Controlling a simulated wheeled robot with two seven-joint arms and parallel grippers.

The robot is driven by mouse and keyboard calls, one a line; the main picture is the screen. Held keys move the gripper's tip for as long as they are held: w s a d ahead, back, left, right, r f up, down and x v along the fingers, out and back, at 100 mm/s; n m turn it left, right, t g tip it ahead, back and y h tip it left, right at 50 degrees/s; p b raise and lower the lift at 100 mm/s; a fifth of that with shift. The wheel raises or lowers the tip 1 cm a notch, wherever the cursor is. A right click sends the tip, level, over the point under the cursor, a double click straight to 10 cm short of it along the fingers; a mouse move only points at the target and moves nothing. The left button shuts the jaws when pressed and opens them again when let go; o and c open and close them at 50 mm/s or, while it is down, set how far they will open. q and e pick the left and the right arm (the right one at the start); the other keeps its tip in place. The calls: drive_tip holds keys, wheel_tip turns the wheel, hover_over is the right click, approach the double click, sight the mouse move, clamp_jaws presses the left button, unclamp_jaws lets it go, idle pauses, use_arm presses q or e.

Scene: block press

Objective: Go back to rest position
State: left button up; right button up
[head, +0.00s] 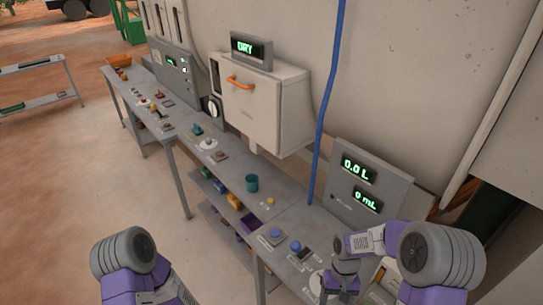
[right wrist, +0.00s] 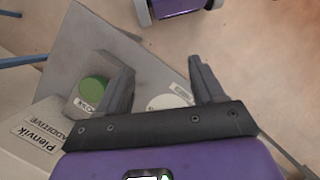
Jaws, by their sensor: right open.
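My right gripper (right wrist: 162,75) is open, with nothing between its fingers in the right wrist view. Beyond the fingers are a green round button (right wrist: 93,90) on a grey surface and a pale round disc (right wrist: 168,102), partly hidden. In the head view my right arm bends over the near right end of the bench (head: 230,168), and its wrist points down there. The fingertips are hard to make out in that view. Of my left arm only a grey and purple link shows at the bottom left; its gripper is out of the picture.
A grey panel (head: 368,190) reads 0.0 L and 0 mL. Two blue knobs (head: 277,233) (head: 295,246) are on the bench before it. A box labelled Plenvik ADDITIVE (right wrist: 38,140) is close left of my right gripper.

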use_arm(q)
wheel_tip(320, 180, down, 14)
drive_tip(key=w+b, duration=0.1)
drive_tip(key=b, duration=1.1)
drive_tip(key=shift+w+r, duration=0.25)
drive_tip(key=shift+w, duration=0.05)
use_arm(e)
drive_tip(key=s+a+f+t+y, duration=0.1)
drive_tip(key=s+a+f, duration=0.1)
drive_tip(key=f, duration=0.7)
drive_tip(key=s+a+f+m+t+y, duration=0.1)
drive_tip(key=s+a+f+t, duration=0.1)
drive_tip(key=f, duration=0.7)
drive_tip(key=s+a+f+m+t+y, duration=0.1)
drive_tip(key=s+a+f, duration=0.2)
drive_tip(key=f, duration=0.6)
drive_tip(key=shift+s+a+f, duration=0.15)
drive_tip(key=shift+a+f, duration=0.05)
drive_tip(key=shift+a, duration=0.7)
